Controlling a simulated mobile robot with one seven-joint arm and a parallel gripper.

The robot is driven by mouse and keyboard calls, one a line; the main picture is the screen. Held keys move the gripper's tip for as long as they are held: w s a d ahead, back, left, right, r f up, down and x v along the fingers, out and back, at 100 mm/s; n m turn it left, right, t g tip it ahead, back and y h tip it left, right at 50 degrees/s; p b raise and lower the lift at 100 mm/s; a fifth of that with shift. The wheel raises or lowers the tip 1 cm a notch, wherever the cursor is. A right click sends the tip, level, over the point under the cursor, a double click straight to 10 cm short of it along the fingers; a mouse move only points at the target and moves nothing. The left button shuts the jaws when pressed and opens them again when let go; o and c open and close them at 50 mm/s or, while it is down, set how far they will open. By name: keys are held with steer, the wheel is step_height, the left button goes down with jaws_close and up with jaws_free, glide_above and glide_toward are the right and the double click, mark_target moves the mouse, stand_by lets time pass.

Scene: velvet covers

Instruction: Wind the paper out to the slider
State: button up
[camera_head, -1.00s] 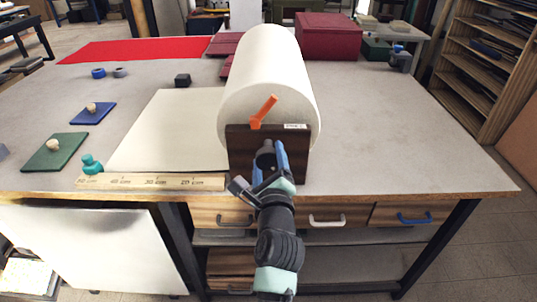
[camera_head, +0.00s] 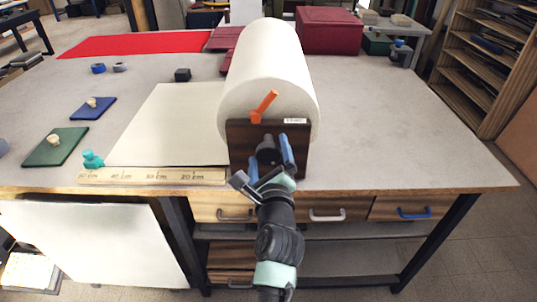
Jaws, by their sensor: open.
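A large white paper roll (camera_head: 265,75) lies on the table behind a dark brown end plate (camera_head: 295,165). An orange lever (camera_head: 264,106) slants up to the right at the roll's near end, above the plate. A black knob (camera_head: 266,153) is on the plate's front. A cream sheet of paper (camera_head: 165,125) runs flat from the roll to the left. The teal slider (camera_head: 92,160) stands at the left end of the wooden ruler (camera_head: 150,176), close to the sheet's left edge. My gripper (camera_head: 271,158) is open at the knob, partly covering it; contact cannot be told.
Left of the sheet lie a green board (camera_head: 58,150) and a blue board (camera_head: 94,112), each with a round knob. A black block (camera_head: 182,75) sits behind the sheet. A dark red box (camera_head: 330,32) stands behind the roll. The table's right side is clear.

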steer(key=s+d+p, duration=0.1)
steer(key=s, duration=1.2)
steer(key=shift+r, duration=0.35)
step_height(320, 180, up, 28)
steer(key=a+n+t+p, duration=0.2)
steer(key=n+t, duration=0.3)
steer(key=n, duration=0.9)
steer(key=s+r+n+t+p, duration=0.1)
steer(key=s+r+n+t, duration=0.1)
steer(key=s+r+n, duration=0.4)
steer(key=s+r+n+t+h, duration=0.1)
steer(key=s+r+n+t, duration=0.2)
steer(key=r, duration=1.1)
steer(key=s+d+n, duration=0.1)
steer(key=s+n, duration=0.1)
steer(key=n, duration=0.2)
steer(key=shift+s+p, duration=0.35)
steer(key=shift+s, duration=0.05)
